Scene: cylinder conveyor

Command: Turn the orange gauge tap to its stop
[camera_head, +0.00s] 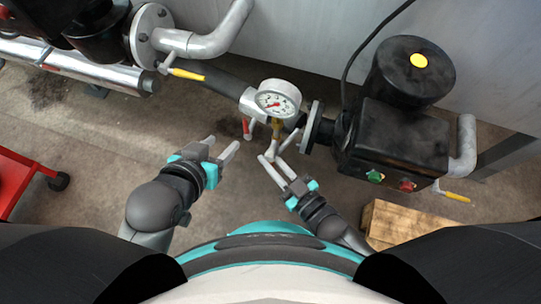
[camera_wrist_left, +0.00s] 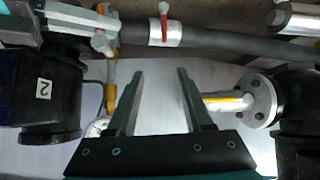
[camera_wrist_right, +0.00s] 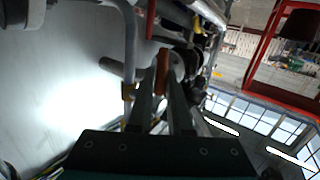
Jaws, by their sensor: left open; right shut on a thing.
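The round white gauge (camera_head: 277,100) sits on the pipe in the head view, with an orange-yellow stem (camera_head: 277,128) below it. The stem also shows in the left wrist view (camera_wrist_left: 110,88). My right gripper (camera_head: 272,159) is at the stem's lower end. In the right wrist view an orange handle (camera_wrist_right: 162,72) lies between its fingertips, and the gripper is shut on it. The fingers partly hide the handle in the head view. My left gripper (camera_head: 222,147) is open and empty, left of the gauge and apart from the pipe.
A red-handled tap (camera_head: 246,128) is on the pipe just left of the gauge. A yellow handle (camera_head: 187,74) is further left. A black pump (camera_head: 395,135) stands right of the gauge, and a wooden crate (camera_head: 400,224) is near the right arm. Bare floor lies around the left gripper.

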